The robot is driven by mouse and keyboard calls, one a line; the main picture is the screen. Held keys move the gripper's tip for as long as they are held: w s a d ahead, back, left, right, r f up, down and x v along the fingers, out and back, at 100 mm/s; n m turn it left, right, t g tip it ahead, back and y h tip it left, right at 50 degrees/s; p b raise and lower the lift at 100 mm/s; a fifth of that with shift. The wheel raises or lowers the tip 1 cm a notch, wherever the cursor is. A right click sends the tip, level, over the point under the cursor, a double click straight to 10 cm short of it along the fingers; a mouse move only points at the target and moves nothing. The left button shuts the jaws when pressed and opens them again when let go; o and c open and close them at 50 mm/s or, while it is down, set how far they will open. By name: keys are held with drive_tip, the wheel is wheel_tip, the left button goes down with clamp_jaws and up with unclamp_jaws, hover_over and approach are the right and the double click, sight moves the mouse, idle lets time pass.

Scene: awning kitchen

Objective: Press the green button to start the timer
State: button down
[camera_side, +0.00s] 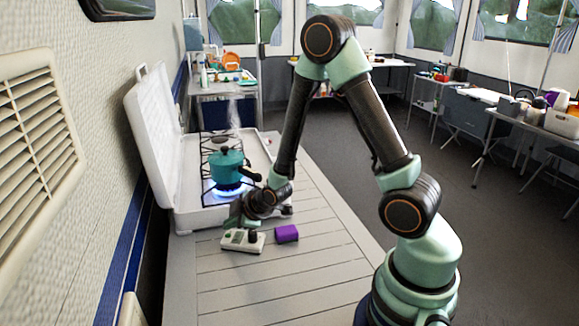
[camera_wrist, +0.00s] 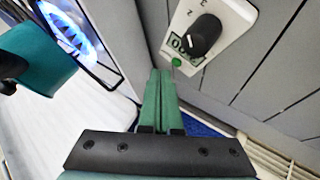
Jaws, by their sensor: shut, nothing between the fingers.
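The white timer (camera_side: 252,246) lies on the slatted table in front of the stove. In the wrist view the timer (camera_wrist: 228,14) shows a black knob (camera_wrist: 206,34), a small display (camera_wrist: 176,43) partly hidden by the knob, and a small round green button (camera_wrist: 176,62). My gripper (camera_side: 236,221) is low over the timer's left end in the side view. In the wrist view my gripper (camera_wrist: 161,72) has its green fingers together and empty, tips just below and left of the button. I cannot tell whether they touch the timer.
The near table (camera_side: 270,285) is clear.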

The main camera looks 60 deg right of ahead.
drive_tip(key=shift+f, duration=0.1)
drive_tip(key=shift+a+f, duration=0.1)
drive_tip(key=shift+f, duration=0.2)
drive_tip(key=shift+f, duration=0.3)
idle(0.7)
drive_tip(key=shift+r, duration=0.75)
drive_tip(key=shift+r, duration=2.5)
